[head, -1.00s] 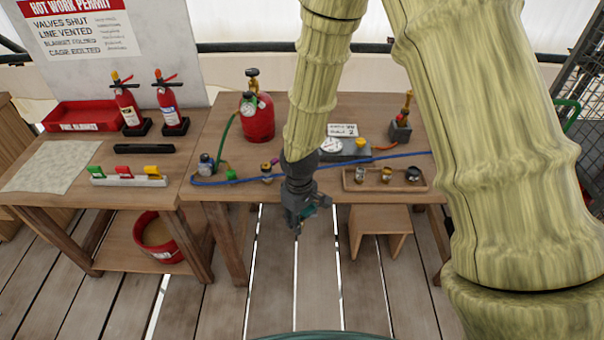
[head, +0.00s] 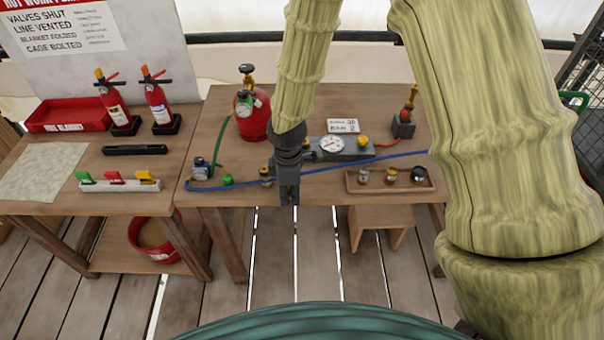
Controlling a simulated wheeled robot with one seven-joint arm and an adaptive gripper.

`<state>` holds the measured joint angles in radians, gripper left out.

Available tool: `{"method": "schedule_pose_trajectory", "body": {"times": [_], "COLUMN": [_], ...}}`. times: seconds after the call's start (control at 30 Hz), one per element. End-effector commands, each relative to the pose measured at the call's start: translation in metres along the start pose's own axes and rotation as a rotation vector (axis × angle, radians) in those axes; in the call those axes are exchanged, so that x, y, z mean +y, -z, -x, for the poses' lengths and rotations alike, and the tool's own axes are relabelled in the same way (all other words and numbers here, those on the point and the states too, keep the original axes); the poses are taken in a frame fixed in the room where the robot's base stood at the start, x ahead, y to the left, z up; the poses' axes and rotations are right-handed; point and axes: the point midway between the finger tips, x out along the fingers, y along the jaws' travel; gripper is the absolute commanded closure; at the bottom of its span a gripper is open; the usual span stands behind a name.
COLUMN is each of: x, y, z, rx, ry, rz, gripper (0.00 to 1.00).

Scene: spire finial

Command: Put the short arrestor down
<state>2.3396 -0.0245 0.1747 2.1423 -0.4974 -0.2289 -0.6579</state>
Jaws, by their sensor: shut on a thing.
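My gripper (head: 289,198) points down in front of the front edge of the right workbench (head: 322,190), with the grey floorboards behind its tips. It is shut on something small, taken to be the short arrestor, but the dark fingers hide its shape. A shallow wooden tray (head: 388,190) lies to the right on the bench. It holds two small brass-coloured fittings (head: 363,176) and a dark round one (head: 418,174). Another small brass fitting (head: 265,175) stands on the bench just left of my gripper.
A blue hose (head: 345,165) crosses the bench behind my gripper. A red cylinder (head: 252,122), a grey gauge box (head: 345,148) and a small burner-like fitting (head: 404,122) stand farther back. The left bench carries extinguishers (head: 157,104) and coloured clips (head: 116,183). A stool (head: 378,217) stands below.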

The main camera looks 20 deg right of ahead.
Motion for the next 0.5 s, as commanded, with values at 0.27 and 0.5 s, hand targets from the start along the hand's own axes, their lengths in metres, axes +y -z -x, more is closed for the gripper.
{"method": "schedule_pose_trajectory", "body": {"times": [0.27,0.5], "x": [0.054,0.086], "y": [-0.020,-0.032], "z": [-0.002,-0.007], "rx": [0.002,0.001], "ry": [-0.001,0.000], "rz": [-0.003,-0.002], "gripper": [1.00,1.00]}}
